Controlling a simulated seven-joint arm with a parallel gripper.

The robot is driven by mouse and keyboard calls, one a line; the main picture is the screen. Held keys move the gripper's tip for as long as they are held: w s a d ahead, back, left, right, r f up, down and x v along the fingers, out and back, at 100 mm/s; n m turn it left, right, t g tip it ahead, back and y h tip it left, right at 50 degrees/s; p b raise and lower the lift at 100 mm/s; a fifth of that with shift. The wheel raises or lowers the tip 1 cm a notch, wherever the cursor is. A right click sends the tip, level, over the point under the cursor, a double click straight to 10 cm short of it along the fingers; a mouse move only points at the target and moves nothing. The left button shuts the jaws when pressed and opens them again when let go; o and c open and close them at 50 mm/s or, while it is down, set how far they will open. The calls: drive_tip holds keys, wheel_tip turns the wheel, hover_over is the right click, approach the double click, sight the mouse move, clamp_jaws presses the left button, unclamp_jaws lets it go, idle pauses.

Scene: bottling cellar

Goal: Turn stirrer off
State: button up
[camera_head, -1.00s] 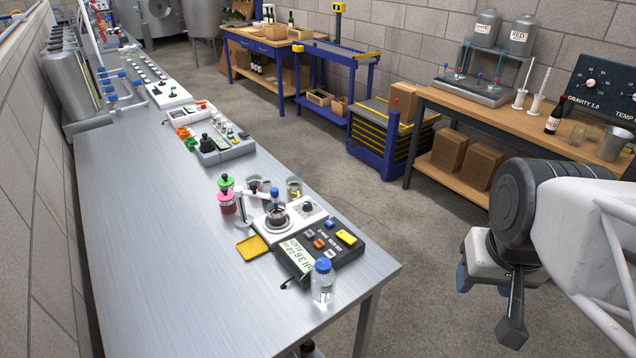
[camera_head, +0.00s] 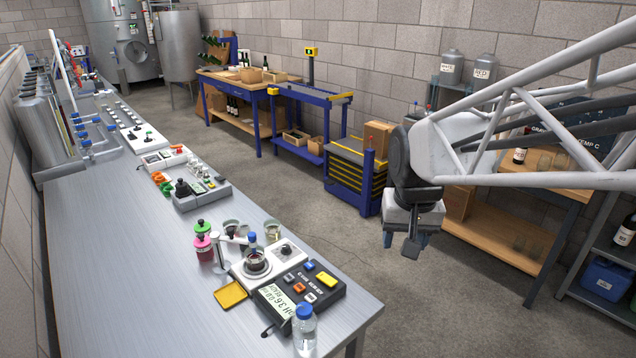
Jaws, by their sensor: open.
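The stirrer (camera_head: 271,258) is a white flat unit near the front end of the steel bench. A small beaker (camera_head: 257,263) with dark contents stands on its left part, with a blue-capped probe (camera_head: 252,241) above it. A dark round knob (camera_head: 286,250) sits on its right part; its setting is too small to read. My gripper (camera_head: 405,241) is open and empty. It hangs in the air beyond the bench's right edge, to the right of the stirrer and apart from it.
The pH meter (camera_head: 300,288) lies against the stirrer's front side, with a blue-capped bottle (camera_head: 304,328) before it. A yellow sponge-like pad (camera_head: 231,294), pink bottle (camera_head: 203,246) and small glasses (camera_head: 272,230) stand close around. The bench's left part (camera_head: 120,260) is bare.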

drive_tip(key=w+a+f, duration=0.2)
drive_tip(key=w+a, duration=0.4)
drive_tip(key=w, duration=0.3)
drive_tip(key=g, duration=0.2)
hover_over(286, 246)
drive_tip(key=f, duration=1.6)
drive_tip(key=shift+s+d+f, duration=0.15)
drive_tip(key=shift+d+f, duration=0.1)
drive_tip(key=shift+f, duration=0.05)
drive_tip(key=shift+a+f, duration=0.25)
drive_tip(key=shift+f, duration=0.1)
drive_tip(key=shift+f, duration=3.8)
drive_tip(key=c, duration=0.9)
